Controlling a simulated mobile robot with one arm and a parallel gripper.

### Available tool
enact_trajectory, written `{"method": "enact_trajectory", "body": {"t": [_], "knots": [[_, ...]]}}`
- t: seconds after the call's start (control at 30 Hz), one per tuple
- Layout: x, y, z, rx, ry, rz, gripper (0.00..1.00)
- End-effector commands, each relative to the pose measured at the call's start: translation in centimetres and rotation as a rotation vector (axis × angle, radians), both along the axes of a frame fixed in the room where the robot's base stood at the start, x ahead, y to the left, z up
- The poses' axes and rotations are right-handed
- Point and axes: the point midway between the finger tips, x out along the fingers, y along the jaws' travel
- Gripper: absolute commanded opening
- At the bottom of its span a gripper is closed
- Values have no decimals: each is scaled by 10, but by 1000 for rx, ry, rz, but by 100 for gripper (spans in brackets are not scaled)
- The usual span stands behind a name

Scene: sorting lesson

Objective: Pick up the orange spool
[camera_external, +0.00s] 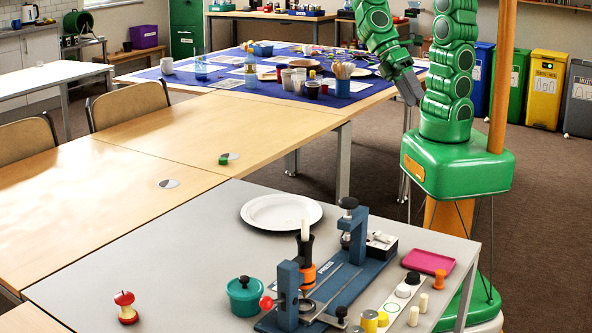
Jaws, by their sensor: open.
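The orange spool (439,279) stands upright on the grey table (180,245), near its right edge and just in front of the pink tray (428,261). My gripper (411,93) hangs at the end of my green arm, well above and behind the spool, over the far end of the tables. It is open, with nothing visible between its jaws. The fingers are small and dark in this view. An orange ring-like part (305,268) also shows in the blue press (340,285).
A white plate (281,212), a teal pot (244,296) and an apple core (126,307) lie on the grey table. Pale pegs (423,303) and yellow cylinders (369,321) stand near the spool. The blue-covered table (225,82) behind is crowded; the wooden tables are mostly clear.

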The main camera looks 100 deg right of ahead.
Motion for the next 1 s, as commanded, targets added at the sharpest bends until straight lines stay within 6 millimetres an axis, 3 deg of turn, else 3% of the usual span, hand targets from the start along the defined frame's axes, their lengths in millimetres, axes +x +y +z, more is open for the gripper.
{"method": "enact_trajectory", "body": {"t": [0.3,0.63,1.0], "knots": [[13,88,-3,164,178,-78,51],[30,168,-16,262,385,-215,51],[48,242,-60,274,628,-421,51]]}}
